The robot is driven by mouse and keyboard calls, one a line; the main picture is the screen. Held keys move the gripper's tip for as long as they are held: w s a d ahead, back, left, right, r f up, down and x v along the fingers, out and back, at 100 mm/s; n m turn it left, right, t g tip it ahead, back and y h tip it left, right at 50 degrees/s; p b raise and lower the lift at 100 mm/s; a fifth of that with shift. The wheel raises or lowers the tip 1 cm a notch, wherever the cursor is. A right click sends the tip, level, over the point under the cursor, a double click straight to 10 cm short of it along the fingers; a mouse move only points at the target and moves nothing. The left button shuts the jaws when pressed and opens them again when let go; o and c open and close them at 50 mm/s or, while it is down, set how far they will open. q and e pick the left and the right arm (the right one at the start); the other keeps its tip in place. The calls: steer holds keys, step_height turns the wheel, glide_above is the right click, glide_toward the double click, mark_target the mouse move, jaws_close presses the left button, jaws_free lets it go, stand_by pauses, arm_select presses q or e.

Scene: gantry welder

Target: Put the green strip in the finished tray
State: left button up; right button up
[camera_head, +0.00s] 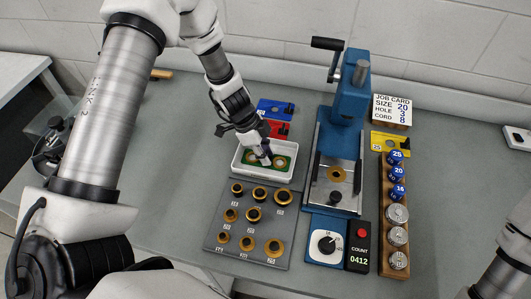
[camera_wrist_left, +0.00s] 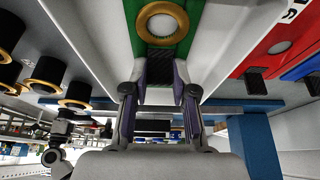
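The green strip (camera_head: 266,157) lies in or just above the white tray (camera_head: 246,173), with a brass ring toward each end. In the left wrist view one end of the green strip (camera_wrist_left: 188,22) and one ring show at the top. My left gripper (camera_head: 264,159) reaches down over the strip's middle. In the left wrist view its two fingers (camera_wrist_left: 160,76) stand close on both sides of the strip's dark grip block and appear shut on it. Whether the strip rests on the tray floor is hard to see. My right gripper is out of view.
Blue (camera_head: 270,109) and red (camera_head: 279,130) strips lie behind the tray. A grey board (camera_head: 226,255) with several black-and-brass pieces stands in front. The blue press (camera_head: 345,105) stands close on the right, with a job card (camera_head: 391,110) and wooden rack (camera_head: 388,262) beyond it.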

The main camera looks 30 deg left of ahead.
arm_select(q)
steer(key=shift+o, duration=1.3)
steer(key=shift+r+p, duration=0.2)
steer(key=shift+p, duration=0.1)
steer(key=shift+a+r, duration=0.1)
steer(key=shift+r, duration=0.25)
steer(key=p+v, duration=0.1)
steer(key=v, duration=1)
steer(key=shift+p, duration=0.35)
steer(key=shift+a+r, duration=0.1)
steer(key=shift+r, duration=0.05)
